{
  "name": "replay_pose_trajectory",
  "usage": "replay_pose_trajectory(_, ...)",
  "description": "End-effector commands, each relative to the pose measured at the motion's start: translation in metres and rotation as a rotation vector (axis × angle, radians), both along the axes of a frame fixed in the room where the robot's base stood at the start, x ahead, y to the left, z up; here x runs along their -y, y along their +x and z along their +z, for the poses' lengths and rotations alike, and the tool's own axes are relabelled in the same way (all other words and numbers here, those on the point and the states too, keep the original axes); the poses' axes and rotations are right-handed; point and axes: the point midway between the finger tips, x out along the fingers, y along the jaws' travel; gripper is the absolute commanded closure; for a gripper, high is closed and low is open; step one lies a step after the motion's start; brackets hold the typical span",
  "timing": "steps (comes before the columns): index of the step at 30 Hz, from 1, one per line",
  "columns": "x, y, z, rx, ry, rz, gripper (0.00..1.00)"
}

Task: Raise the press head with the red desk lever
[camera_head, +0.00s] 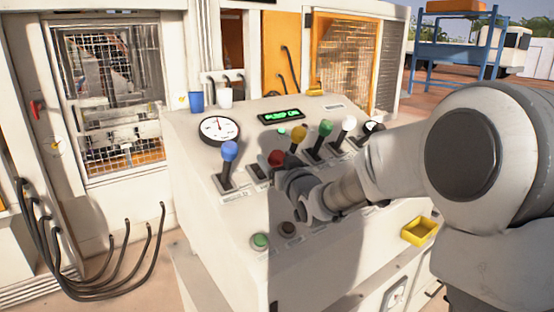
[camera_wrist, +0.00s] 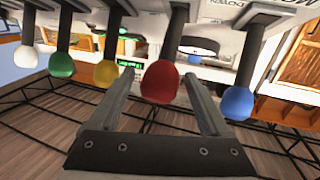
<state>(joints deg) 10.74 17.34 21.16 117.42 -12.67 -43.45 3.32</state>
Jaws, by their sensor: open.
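The red desk lever has a round red knob, which shows in the head view (camera_head: 277,158) beside my gripper (camera_head: 290,180). The knob also shows large in the wrist view (camera_wrist: 160,82), on a dark shaft. In the wrist view my open gripper (camera_wrist: 160,98) has one finger on each side of the red knob, with gaps visible on both sides. I cannot tell whether either finger touches it. In the head view my gripper hides much of the red lever's shaft. The press head is not clearly identifiable behind the mesh window (camera_head: 110,90).
The blue lever (camera_head: 229,152) stands left of the red one; yellow (camera_head: 299,134), green (camera_head: 325,128) and white (camera_head: 348,123) levers stand right. A gauge (camera_head: 219,129) and a lit display (camera_head: 281,116) sit behind. A yellow tray (camera_head: 419,231) is at the desk's front right.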

Motion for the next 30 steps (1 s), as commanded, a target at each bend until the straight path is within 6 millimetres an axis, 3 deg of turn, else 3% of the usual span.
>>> replay_pose_trajectory(3, 0.0001, -0.0002, -0.0001, 0.000, 0.000, 0.000, 0.19)
replay_pose_trajectory(15, 0.0002, -0.0003, -0.0002, 0.000, 0.000, 0.000, 0.92)
replay_pose_trajectory(17, 0.0002, -0.0003, -0.0002, 0.000, 0.000, 0.000, 1.00)
replay_pose_trajectory(30, -0.0005, 0.0005, 0.0022, -0.010, -0.006, 0.000, 1.00)
